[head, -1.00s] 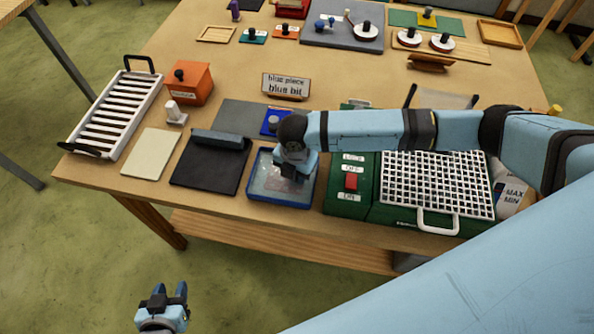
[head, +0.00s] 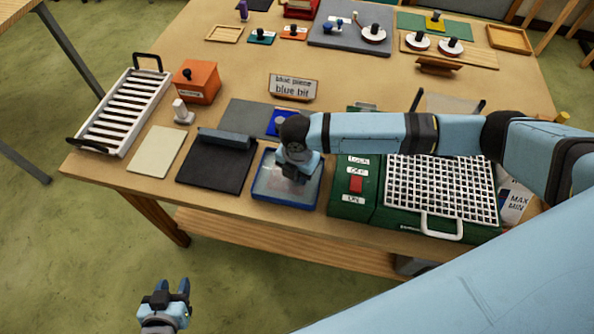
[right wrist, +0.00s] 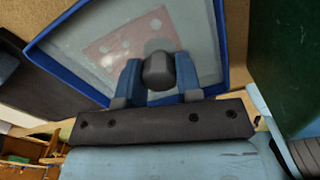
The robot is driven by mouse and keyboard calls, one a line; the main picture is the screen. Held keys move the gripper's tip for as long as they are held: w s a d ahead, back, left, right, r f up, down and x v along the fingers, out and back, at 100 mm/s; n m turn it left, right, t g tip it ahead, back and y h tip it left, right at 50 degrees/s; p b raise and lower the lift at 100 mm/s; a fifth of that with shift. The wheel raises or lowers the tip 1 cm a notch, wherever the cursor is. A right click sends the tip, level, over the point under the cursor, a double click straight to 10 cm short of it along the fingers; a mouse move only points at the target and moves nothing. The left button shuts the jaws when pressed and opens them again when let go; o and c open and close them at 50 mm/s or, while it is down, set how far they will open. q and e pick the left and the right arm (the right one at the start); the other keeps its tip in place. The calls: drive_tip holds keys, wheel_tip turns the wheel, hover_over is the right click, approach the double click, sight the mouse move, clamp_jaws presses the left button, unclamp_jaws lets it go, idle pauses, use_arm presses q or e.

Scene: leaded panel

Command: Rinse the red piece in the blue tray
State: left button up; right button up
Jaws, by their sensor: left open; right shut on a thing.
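The blue tray (head: 285,204) sits near the table's front edge and holds clear liquid. My right gripper (head: 296,178) is over it, pointing down, and hides part of the tray. In the right wrist view the gripper (right wrist: 160,76) is shut on a dark knob (right wrist: 159,70). The red piece (right wrist: 118,42) shows pale and reddish in the tray (right wrist: 55,72), under or at the liquid surface; its exact depth I cannot tell. My left gripper (head: 168,292) is open and empty, off the table at the lower left.
A green grinder (head: 352,205) with a white grid stands right of the tray. A black mat (head: 210,175) with a grey bar lies to its left. Beyond are a blue piece (head: 277,122), a sign (head: 293,87), an orange box (head: 197,82) and a white rack (head: 120,112).

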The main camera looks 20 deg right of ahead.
drive_tip(key=shift+s+d+p, duration=0.2)
drive_tip(key=shift+d+p, duration=0.1)
idle(0.4)
idle(1.0)
drive_tip(key=shift+r+p, duration=1.1)
drive_tip(key=shift+r, duration=1.4)
drive_tip(key=shift+r, duration=1.5)
